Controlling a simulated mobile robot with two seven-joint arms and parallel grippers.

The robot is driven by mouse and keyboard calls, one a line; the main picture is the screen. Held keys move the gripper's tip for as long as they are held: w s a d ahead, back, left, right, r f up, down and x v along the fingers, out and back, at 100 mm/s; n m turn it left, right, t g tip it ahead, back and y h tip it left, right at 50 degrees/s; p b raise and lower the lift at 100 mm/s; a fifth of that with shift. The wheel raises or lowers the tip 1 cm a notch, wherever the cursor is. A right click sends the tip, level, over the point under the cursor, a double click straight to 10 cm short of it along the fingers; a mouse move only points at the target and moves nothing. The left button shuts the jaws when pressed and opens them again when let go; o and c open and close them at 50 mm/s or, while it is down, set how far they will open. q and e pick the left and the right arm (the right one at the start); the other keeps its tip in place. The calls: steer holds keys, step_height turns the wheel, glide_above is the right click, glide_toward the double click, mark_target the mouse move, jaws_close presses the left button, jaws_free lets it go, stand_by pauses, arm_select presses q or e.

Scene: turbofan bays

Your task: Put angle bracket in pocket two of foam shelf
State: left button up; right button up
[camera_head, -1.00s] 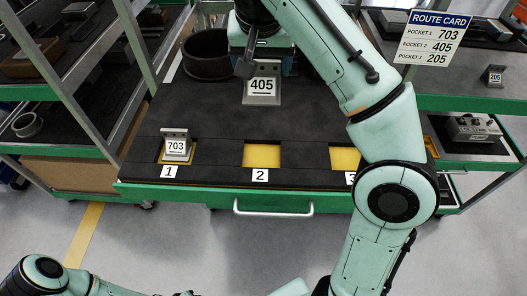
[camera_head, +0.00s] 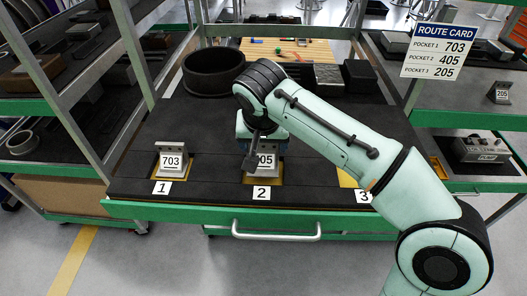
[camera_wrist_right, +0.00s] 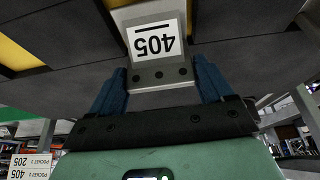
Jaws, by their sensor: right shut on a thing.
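The angle bracket (camera_head: 268,161), grey metal with a white 405 label, is at pocket two (camera_head: 248,179) of the dark foam shelf (camera_head: 215,187). Yellow pocket floor shows around its lower edge; I cannot tell whether it touches the floor. My right gripper (camera_head: 257,146) is shut on its upper part and covers part of the label. In the right wrist view the bracket (camera_wrist_right: 158,65) sits between the blue fingers (camera_wrist_right: 160,85), its label upside down. My left gripper is not in view.
Bracket 703 (camera_head: 171,161) stands in pocket one. Pocket three is mostly hidden behind my right arm. A dark round ring (camera_head: 212,72) stands behind on the foam. The route card (camera_head: 440,50) lists 405 for pocket two. Bracket 205 (camera_head: 502,93) stands on the right-hand shelf.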

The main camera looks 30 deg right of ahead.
mark_target(263, 176)
step_height(263, 176, down, 2)
steer(key=shift+s+f, duration=0.1)
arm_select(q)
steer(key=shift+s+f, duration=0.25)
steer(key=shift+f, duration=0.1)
arm_select(e)
steer(key=o, duration=1.2)
steer(key=shift+f, duration=0.1)
steer(key=shift+c, duration=0.2)
steer(key=shift+r, duration=0.2)
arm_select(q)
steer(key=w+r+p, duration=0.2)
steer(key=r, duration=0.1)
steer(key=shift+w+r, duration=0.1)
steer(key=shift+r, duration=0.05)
arm_select(e)
steer(key=v, duration=1.2)
